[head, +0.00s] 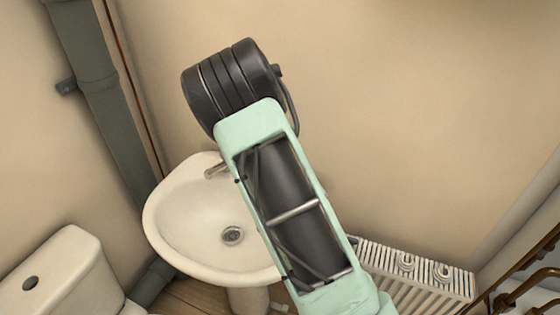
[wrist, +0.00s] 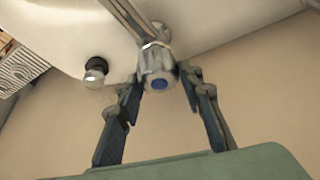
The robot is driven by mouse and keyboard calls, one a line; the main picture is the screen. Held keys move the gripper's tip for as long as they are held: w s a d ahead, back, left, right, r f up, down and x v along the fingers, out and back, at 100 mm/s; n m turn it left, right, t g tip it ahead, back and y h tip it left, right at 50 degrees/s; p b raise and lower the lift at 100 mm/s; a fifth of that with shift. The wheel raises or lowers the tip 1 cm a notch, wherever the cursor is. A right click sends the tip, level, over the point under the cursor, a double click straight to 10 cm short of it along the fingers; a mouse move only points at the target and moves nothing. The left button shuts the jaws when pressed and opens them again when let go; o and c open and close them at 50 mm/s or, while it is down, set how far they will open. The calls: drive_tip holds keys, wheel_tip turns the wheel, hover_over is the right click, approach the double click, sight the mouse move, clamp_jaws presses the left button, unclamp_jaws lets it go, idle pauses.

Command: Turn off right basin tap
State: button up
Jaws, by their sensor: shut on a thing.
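The basin tap (wrist: 157,70) shows in the wrist view as a chrome head with a blue cap, its spout running up and left over the white basin. My gripper (wrist: 158,84) has one finger on each side of this tap's head and is shut on it. In the head view my arm covers this tap and my gripper. The basin (head: 180,225) is at the lower left there, with a drain in its bowl. Another tap (head: 216,169) shows at its back edge, left of my arm.
A small black-topped, pale item (wrist: 95,72) sits on the basin left of the tap in the wrist view. A white radiator (head: 400,277) stands right of the basin, a toilet cistern (head: 60,275) to its left. A grey pipe (head: 98,95) runs down the wall.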

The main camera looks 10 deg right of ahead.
drive_tip(key=o, duration=1.2)
drive_tip(key=shift+c, duration=0.2)
drive_tip(key=v, duration=1.2)
drive_tip(key=shift+d, duration=0.1)
drive_tip(key=shift+r, duration=0.1)
